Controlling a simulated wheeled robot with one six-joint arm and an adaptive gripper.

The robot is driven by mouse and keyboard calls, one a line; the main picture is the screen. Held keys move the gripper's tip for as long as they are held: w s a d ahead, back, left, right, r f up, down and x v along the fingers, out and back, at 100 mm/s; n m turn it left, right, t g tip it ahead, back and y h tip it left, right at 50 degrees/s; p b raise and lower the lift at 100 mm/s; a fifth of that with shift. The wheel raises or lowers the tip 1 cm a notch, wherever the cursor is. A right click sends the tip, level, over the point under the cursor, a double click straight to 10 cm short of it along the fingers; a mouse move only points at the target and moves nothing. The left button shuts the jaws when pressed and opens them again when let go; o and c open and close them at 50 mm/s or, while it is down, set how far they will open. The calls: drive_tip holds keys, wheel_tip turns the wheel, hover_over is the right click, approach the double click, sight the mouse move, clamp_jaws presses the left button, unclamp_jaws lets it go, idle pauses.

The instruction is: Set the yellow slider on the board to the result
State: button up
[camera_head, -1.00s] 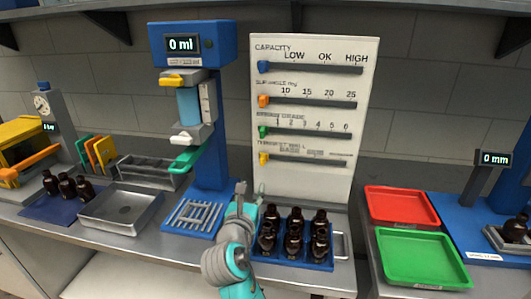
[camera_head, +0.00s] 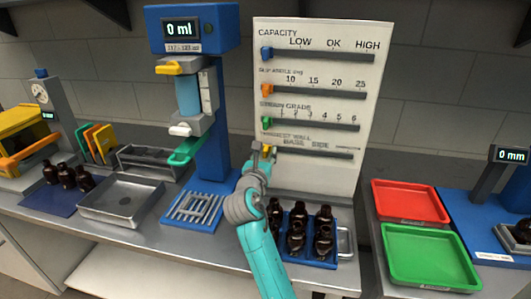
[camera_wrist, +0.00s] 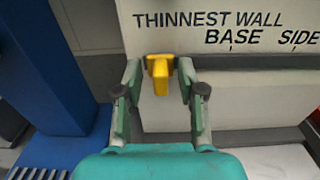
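The white board (camera_head: 335,190) stands upright at the back of the bench with several slider tracks. The yellow slider (camera_wrist: 160,72) is at the left end of the lowest track, labelled THINNEST WALL, with BASE and SIDE marked to its right. In the head view the yellow slider (camera_head: 266,149) is partly hidden by my gripper (camera_head: 262,152). In the wrist view my gripper (camera_wrist: 160,75) is open, with one finger on each side of the yellow slider and a visible gap on both sides.
Blue, orange and green sliders sit at the left ends of the tracks above. A blue tray (camera_head: 328,262) of amber bottles stands below the board. A blue dispenser (camera_head: 213,120) stands close on the left. Red (camera_head: 410,201) and green (camera_head: 428,258) trays lie to the right.

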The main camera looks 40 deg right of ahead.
drive_tip(key=shift+w+d, duration=0.25)
drive_tip(key=shift+d, duration=0.1)
clamp_jaws()
